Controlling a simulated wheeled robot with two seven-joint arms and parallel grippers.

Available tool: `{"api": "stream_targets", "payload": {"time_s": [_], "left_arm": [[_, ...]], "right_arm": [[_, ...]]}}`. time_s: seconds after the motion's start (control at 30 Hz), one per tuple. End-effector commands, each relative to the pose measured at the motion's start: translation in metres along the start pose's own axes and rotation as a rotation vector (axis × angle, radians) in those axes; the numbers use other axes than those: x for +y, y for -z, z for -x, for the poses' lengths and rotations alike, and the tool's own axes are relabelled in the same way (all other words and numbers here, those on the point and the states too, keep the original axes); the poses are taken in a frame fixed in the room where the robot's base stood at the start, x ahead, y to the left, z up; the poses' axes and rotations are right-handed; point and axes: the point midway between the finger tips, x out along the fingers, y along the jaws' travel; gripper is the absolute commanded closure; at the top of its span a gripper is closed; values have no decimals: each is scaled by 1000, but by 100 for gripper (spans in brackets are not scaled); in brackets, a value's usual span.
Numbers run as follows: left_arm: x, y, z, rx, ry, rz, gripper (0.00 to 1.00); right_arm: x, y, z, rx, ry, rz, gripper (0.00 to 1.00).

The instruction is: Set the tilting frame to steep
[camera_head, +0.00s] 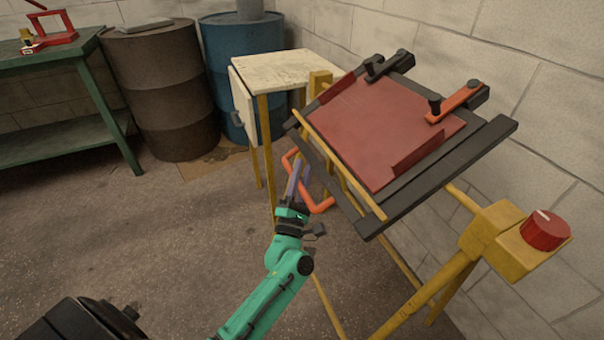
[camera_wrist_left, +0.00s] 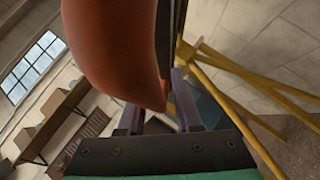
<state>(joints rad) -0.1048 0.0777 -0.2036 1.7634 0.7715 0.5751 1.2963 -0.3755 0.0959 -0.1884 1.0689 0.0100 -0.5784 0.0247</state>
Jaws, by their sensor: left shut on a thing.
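The tilting frame (camera_head: 375,125) is a red panel in a dark border on a yellow stand, and it stands at a slant, its far side higher than its near side. An orange bar handle (camera_head: 322,206) sticks out from its near left edge. My left gripper (camera_head: 299,178), on a green arm, is shut on this handle. In the left wrist view the orange handle (camera_wrist_left: 115,45) looms large above the fingers (camera_wrist_left: 160,112), and their contact is partly hidden. My right gripper is not in view.
A yellow post with a red knob (camera_head: 545,230) stands at the right. A cream-topped table (camera_head: 285,68) is behind the frame. A brown barrel (camera_head: 160,90), a blue barrel (camera_head: 240,60) and a green bench (camera_head: 50,90) stand at the back left.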

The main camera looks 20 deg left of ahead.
Motion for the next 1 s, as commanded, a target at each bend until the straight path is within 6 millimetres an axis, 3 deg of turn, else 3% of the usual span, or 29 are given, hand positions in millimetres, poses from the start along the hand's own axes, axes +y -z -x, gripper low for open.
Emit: {"api": "stream_targets", "payload": {"time_s": [0.07, 0.1, 0.13, 0.57, 0.77, 1.0], "left_arm": [[3, 0, -1, 1, -10, 1, 100], [3, 0, -1, 1, -10, 1, 59], [3, 0, -1, 1, -10, 1, 48], [0, 0, 8, 0, -1, -1, 48], [-2, 2, 47, 1, 3, -2, 48], [-2, 1, 106, 1, 2, -1, 48]], "right_arm": [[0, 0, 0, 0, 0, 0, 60], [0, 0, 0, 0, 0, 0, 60], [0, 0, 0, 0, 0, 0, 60], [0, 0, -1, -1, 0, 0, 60], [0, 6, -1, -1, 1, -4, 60], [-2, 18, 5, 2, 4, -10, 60]]}}
